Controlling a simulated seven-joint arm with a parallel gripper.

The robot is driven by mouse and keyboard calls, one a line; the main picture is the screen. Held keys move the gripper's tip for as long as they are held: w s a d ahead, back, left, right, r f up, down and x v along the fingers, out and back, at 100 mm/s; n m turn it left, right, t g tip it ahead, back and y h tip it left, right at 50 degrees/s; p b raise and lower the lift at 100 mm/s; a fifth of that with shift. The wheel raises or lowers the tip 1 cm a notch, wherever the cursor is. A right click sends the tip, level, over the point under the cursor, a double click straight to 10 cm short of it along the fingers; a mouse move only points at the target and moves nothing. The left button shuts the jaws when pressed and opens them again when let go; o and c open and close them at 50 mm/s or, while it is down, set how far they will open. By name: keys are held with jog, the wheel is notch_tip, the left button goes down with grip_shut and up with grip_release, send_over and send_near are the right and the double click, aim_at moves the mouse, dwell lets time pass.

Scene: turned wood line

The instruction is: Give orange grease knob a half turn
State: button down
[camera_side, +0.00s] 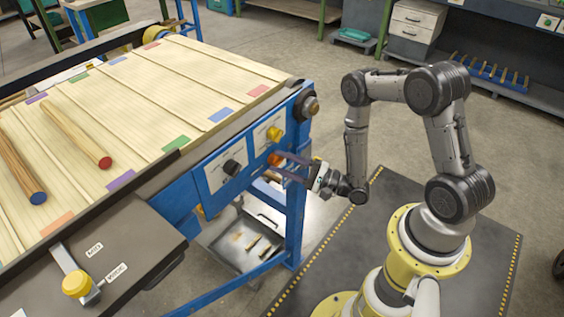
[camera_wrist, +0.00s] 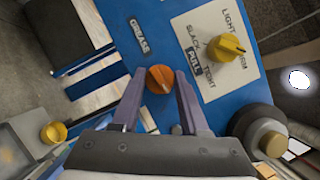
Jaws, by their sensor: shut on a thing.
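The orange grease knob (camera_side: 274,159) sits on the blue end frame of the line, below a yellow knob (camera_side: 274,134). In the wrist view the orange knob (camera_wrist: 159,79) shows between the fingertips, with a small "GREASE" plate (camera_wrist: 139,36) above it on the blue panel. A ridge crosses the knob's face. My gripper (camera_side: 284,161) reaches the panel from the right; in the wrist view my gripper (camera_wrist: 160,76) has one purple-grey finger on each side of the knob, shut on it. The knob's sides are partly hidden by the fingers.
The yellow knob (camera_wrist: 226,46) on a labelled white plate is close right of the fingers. A dark round roller end (camera_wrist: 262,132) sits near the right finger. A black knob (camera_side: 232,167) is further left on the panel. A metal tray (camera_side: 233,262) with wood scraps lies below.

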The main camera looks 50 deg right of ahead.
dwell(0.4)
jog(key=shift+c, duration=2.1)
grip_release()
jog(key=v, duration=1.4)
jog(key=shift+w, duration=0.1)
